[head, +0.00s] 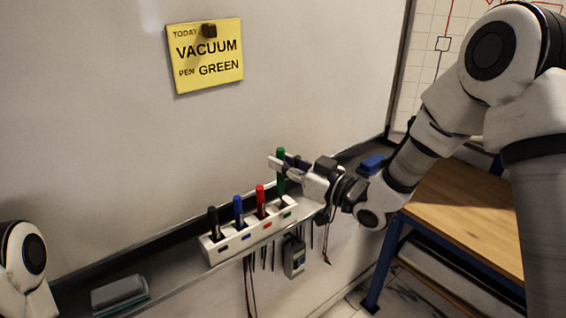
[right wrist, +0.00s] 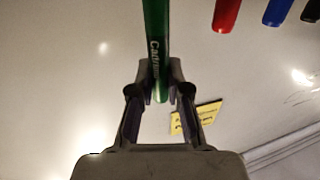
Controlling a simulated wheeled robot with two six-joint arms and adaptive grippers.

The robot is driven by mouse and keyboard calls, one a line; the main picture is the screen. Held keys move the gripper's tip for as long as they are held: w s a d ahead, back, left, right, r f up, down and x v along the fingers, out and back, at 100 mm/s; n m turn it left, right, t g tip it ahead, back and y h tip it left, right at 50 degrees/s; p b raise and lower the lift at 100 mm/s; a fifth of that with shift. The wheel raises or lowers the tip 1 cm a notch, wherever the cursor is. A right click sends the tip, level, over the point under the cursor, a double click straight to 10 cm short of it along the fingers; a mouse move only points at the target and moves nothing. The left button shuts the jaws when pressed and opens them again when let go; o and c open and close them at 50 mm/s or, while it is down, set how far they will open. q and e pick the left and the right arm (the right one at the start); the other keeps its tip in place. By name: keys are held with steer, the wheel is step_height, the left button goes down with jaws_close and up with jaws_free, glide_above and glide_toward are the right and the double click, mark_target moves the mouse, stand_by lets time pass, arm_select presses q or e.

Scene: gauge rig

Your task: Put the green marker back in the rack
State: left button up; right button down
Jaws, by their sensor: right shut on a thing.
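The green marker (head: 280,157) is upright in the head view, at the right end of the white rack (head: 232,243). My right gripper (head: 280,168) is shut on it; the right wrist view also shows the green marker (right wrist: 156,40) between the two fingertips (right wrist: 160,80). The marker's lower end is over or at the rack's rightmost slot, the one with a green label (head: 287,215); I cannot tell whether it is inside. The black (head: 213,219), blue (head: 238,208) and red (head: 261,196) markers stand in the other slots. My left gripper is out of view.
The rack sits on the ledge (head: 185,275) below the whiteboard (head: 100,120). A grey eraser-like block (head: 119,292) lies left on the ledge, and a blue object (head: 371,164) lies right. A yellow note (head: 204,56) is on the board. A wooden table (head: 465,205) stands at right.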

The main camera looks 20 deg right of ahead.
mark_target(282, 150)
steer(key=shift+f+b, duration=1.9)
steer(key=shift+f, duration=0.4)
steer(key=shift+w, duration=0.1)
steer(key=c, duration=0.5)
jaws_free()
steer(key=shift+r, duration=0.1)
step_height(282, 150, up, 10)
steer(key=p, duration=0.7)
